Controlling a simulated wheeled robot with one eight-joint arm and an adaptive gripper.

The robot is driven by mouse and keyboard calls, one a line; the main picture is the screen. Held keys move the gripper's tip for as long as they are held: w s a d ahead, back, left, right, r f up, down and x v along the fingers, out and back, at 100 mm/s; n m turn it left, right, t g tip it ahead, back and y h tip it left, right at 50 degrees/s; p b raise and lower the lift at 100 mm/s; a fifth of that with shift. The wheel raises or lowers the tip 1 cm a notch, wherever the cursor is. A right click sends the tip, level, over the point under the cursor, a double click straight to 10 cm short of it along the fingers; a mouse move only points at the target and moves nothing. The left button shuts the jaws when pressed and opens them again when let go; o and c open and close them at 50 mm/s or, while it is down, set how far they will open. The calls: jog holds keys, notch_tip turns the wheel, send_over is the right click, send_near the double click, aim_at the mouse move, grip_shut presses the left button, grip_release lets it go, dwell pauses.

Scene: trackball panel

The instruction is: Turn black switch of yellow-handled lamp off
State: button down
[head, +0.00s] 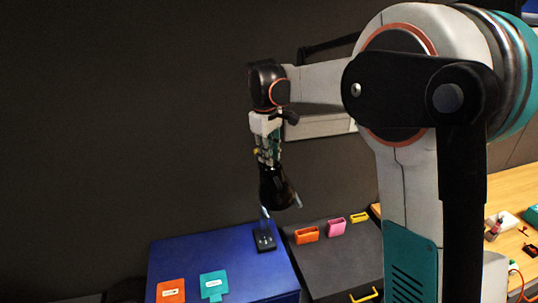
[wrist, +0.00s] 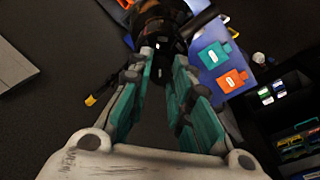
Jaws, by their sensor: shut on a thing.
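My gripper (head: 268,165) hangs pointing down above the blue box and is shut on a black object (head: 275,188). In the wrist view, my gripper (wrist: 163,60) has its teal-lined fingers closing on this black rounded object (wrist: 160,20) at the top. A small yellow-tipped piece (wrist: 91,100) sticks out left of the fingers in the wrist view. A small black device (head: 264,240) with an upright part sits on the blue box below the held object. I cannot tell which part is the lamp's yellow handle or its black switch.
The blue box (head: 222,262) also carries an orange tag (head: 171,291) and a teal tag (head: 213,285). A dark box (head: 330,262) beside it bears an orange piece (head: 306,235), a pink piece (head: 336,226) and a yellow piece (head: 359,217). A wooden table (head: 515,190) stands at right.

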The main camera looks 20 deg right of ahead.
jog(key=m+b, duration=0.1)
jog(key=m, duration=0.3)
jog(key=shift+m, duration=0.3)
jog(key=shift+a+m+h+b, duration=0.1)
jog(key=shift+m+h+b, duration=0.5)
jog(key=shift+m, duration=1.9)
jog(key=c, duration=1.5)
grip_release()
jog(key=shift+o, duration=0.2)
jog(key=shift+r, duration=0.1)
jog(key=v, duration=1.1)
jog(key=shift+s+r, duration=0.2)
jog(key=shift+r, duration=0.2)
